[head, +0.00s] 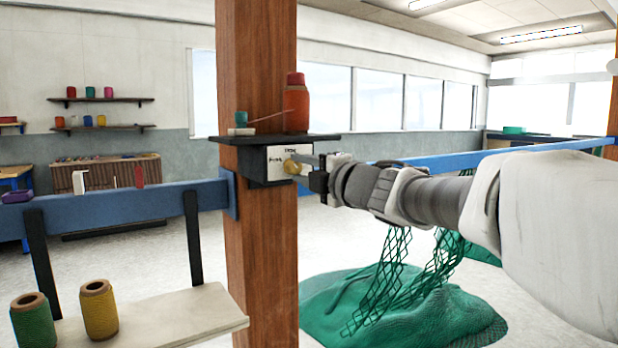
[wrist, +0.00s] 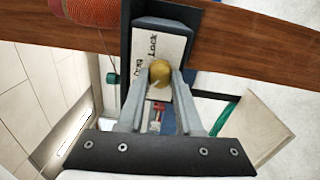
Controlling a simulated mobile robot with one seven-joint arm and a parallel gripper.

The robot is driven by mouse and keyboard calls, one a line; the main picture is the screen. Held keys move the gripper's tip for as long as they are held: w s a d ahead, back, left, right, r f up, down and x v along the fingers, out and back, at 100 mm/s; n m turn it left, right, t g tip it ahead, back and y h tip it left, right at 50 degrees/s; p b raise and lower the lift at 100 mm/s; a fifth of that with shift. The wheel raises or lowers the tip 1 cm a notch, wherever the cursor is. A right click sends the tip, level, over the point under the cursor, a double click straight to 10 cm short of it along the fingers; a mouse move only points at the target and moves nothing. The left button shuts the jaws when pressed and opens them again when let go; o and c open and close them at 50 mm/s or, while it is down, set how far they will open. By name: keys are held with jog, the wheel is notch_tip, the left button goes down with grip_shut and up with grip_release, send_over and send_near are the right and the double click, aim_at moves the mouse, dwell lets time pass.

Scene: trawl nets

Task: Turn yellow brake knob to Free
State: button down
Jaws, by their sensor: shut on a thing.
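The yellow brake knob (wrist: 160,72) sits on a white label plate (wrist: 172,45) on a dark box. The knob also shows in the head view (head: 291,167), on the plate (head: 275,160) fixed to the wooden post. My gripper (wrist: 161,76) is shut on the knob, one finger on each side. In the head view my gripper (head: 300,168) reaches it from the right. The wrist view shows the word Lock and another word beside it, partly hard to read. The fingers hide part of the plate, and I cannot tell the knob's exact setting.
A small dark shelf (head: 265,138) above the box bears an orange spool (head: 296,108) and a small green spool (head: 241,118). The wooden post (head: 262,250) stands behind. Blue rails (head: 110,204) run off either side. Green netting (head: 400,310) lies on the floor below my arm.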

jog(key=shift+n+b, duration=0.45)
jog(key=shift+n, duration=0.65)
jog(key=c, duration=0.6)
grip_release()
jog(key=p+v, duration=0.2)
jog(key=v, duration=1.5)
jog(key=shift+s+d+p, duration=0.15)
jog(key=shift+p, duration=0.15)
